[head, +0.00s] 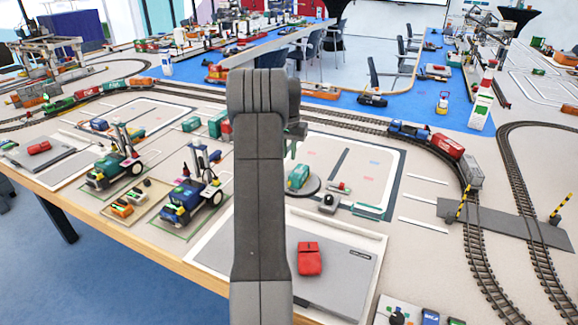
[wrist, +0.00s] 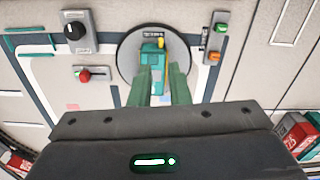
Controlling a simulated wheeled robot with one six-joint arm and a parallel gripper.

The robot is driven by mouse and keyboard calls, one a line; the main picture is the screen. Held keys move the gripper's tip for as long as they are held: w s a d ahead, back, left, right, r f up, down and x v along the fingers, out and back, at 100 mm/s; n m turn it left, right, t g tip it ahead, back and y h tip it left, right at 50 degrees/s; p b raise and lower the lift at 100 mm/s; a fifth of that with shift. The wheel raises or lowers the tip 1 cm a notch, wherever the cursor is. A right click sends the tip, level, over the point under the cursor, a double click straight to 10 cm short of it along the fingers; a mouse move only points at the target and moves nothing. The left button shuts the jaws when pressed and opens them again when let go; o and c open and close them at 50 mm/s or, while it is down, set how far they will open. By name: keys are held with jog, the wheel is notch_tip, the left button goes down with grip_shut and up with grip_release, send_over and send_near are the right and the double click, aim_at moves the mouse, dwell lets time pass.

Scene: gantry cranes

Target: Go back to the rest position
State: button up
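My gripper (wrist: 161,72) points down at a dark round turntable (wrist: 125,58) in the wrist view. Its two green fingers stand apart with a gap between them, and I see nothing held. A teal toy vehicle (wrist: 152,54) with a small yellow part sits on the turntable, just beyond the fingertips in the picture. In the head view the teal vehicle (head: 299,176) rests on the turntable (head: 313,190), below and apart from my gripper (head: 289,153). My arm hides part of the table there.
A grey box with a black knob (wrist: 77,30), a red-button box (wrist: 85,74) and a green-and-orange button box (wrist: 215,38) surround the turntable. A red toy car (head: 309,258) lies on a grey panel. Rail tracks with a train (head: 447,145) run at right.

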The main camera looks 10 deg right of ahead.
jog(key=shift+r, duration=0.95)
jog(key=shift+f, duration=0.1)
notch_tip(320, 180, down, 14)
jog(key=shift+r, duration=0.15)
jog(key=shift+r, duration=0.15)
